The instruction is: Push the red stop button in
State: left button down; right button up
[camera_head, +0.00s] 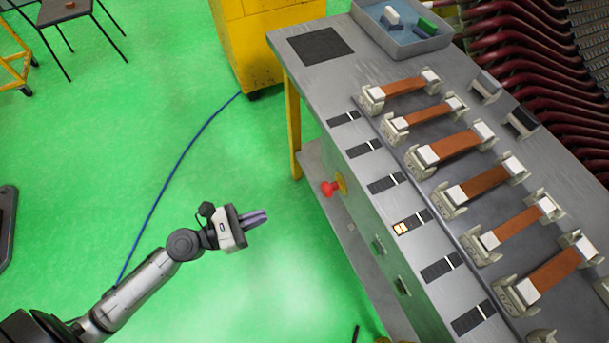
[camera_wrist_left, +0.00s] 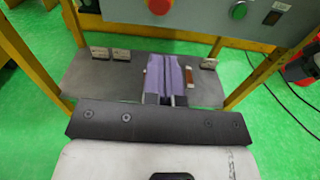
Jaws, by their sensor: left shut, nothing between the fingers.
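The red stop button (camera_head: 328,188) sticks out from the front side of the grey workbench, on a yellow base. It also shows at the top edge of the left wrist view (camera_wrist_left: 160,6), partly cut off. My left gripper (camera_head: 264,215) is shut and empty, in the air over the green floor. It is to the left of the button and slightly lower in the head view, with a clear gap between them. Its purple-grey fingers (camera_wrist_left: 168,75) point toward the bench in the left wrist view. My right gripper is in neither view.
A green button (camera_head: 377,247) sits on the same bench side. The bench top (camera_head: 322,75) carries a row of holders with copper-coloured bars and a grey bin (camera_head: 402,42). A lower shelf (camera_wrist_left: 95,75) lies under the panel, and a yellow cabinet (camera_head: 250,45) stands behind.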

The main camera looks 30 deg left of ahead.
pick_arm(q)
jog(key=p, duration=0.2)
send_near(323, 191)
jog(key=shift+n, duration=0.3)
jog(key=x, duration=0.5)
jog(key=shift+w+d+f, duration=0.15)
jog(key=shift+w+d, duration=0.05)
jog(key=shift+w, duration=0.05)
jog(key=shift+x, duration=0.9)
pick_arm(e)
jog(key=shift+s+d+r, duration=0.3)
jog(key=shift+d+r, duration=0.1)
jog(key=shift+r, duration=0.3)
